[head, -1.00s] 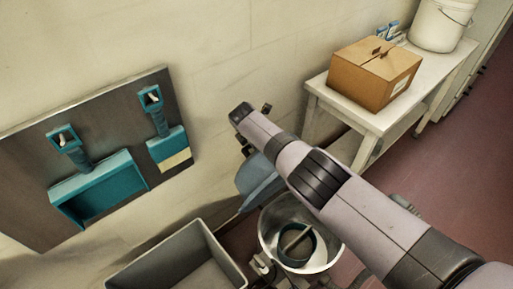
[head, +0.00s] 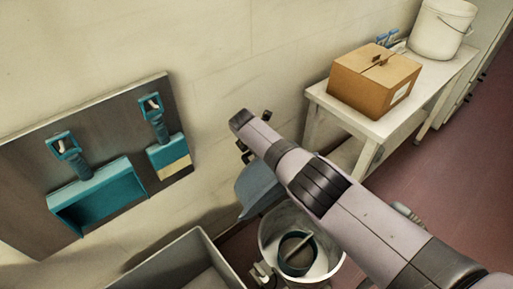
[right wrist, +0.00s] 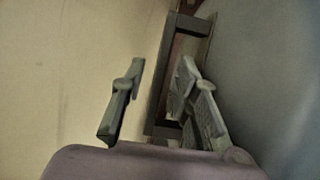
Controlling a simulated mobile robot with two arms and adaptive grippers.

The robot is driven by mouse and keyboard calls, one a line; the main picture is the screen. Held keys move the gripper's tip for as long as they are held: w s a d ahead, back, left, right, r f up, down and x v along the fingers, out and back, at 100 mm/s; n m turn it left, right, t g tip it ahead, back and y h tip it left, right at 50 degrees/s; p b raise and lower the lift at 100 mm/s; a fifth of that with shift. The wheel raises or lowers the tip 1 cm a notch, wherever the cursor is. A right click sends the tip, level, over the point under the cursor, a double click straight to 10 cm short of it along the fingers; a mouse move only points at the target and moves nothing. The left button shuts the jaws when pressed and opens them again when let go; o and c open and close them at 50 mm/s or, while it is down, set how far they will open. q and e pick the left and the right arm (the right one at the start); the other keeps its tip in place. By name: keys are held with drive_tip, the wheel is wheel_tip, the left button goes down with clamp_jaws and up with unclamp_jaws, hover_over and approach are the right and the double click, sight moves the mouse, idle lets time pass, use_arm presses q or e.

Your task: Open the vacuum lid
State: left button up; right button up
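The vacuum's round metal drum (head: 268,243) stands on the floor at the bottom centre of the head view, with its top open and a teal ring inside. A blue-grey panel that looks like its lid (head: 256,187) stands tilted up behind the drum, partly hidden by my right arm. In the right wrist view a blue-grey surface, likely the lid (right wrist: 275,90), fills the right side. A dark handle-like frame (right wrist: 157,95) lies between or just beyond the parted fingers of my right gripper (right wrist: 162,65); contact cannot be told. My left gripper is not in view.
A grey bin (head: 165,262) stands left of the drum. A wall board (head: 25,165) holds teal tools at the left. A white table (head: 335,105) at the right carries a cardboard box (head: 370,85) and a white bucket (head: 440,30). Red floor (head: 440,170) is clear at the right.

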drive_tip(key=shift+v, duration=0.9)
drive_tip(key=v, duration=1)
drive_tip(key=shift+c, duration=0.5)
